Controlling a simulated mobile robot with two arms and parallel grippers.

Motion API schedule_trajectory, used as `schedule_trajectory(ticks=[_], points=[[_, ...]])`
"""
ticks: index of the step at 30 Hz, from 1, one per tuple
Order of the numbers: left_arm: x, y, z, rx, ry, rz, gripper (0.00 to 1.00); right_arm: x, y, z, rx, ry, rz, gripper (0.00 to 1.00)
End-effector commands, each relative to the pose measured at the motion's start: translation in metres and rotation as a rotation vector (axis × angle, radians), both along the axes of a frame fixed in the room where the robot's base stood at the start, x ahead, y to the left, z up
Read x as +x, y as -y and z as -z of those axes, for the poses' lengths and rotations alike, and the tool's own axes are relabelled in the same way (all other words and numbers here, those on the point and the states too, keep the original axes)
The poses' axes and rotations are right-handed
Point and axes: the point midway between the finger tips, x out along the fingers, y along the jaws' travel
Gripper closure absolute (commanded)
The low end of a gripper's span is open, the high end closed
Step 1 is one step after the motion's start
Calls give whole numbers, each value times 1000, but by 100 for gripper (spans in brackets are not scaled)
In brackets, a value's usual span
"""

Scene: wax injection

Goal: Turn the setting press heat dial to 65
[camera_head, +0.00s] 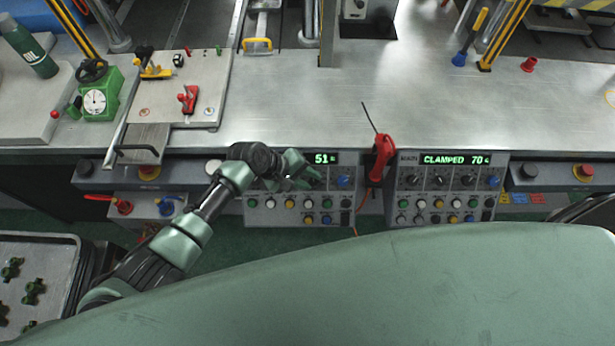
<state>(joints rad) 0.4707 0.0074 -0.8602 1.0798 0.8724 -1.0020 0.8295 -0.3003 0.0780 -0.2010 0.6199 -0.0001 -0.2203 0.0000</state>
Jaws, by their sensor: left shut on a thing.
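The left control panel (292,218) is on the front of the bench, and its green display (322,158) reads 51. My left gripper (308,178) reaches in from the left and is at the dial row just below that display. It is shut on a dial there, which its fingers mostly hide, so I cannot read the dial's mark or label. A blue knob (343,182) shows just right of the fingers. The right control panel (440,208) has a display (455,160) reading CLAMPED 70. My right gripper is not in view.
A red-handled tool (381,158) hangs between the two panels, close to the left panel's right side. Coloured buttons (308,204) line the panel below the fingers. A tray of green parts (62,262) is at lower left. The steel bench top (290,110) above the panels is mostly clear.

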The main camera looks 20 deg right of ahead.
Motion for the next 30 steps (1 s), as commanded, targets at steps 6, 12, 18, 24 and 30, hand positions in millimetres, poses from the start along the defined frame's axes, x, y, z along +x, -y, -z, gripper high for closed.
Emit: schedule_trajectory(ticks=[6, 12, 18, 24, 30], points=[[-3, 0, 3, 9, -3, 8, 100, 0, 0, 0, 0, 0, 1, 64], [-3, 0, 3, 8, -4, 7, 100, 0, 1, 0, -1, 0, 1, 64], [-3, 0, 3, 8, -3, 7, 51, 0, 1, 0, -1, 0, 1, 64], [-2, 0, 1, 6, -2, 6, 51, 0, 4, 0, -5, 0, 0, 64], [-1, -9, -11, 4, 0, 6, 51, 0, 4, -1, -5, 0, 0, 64]])
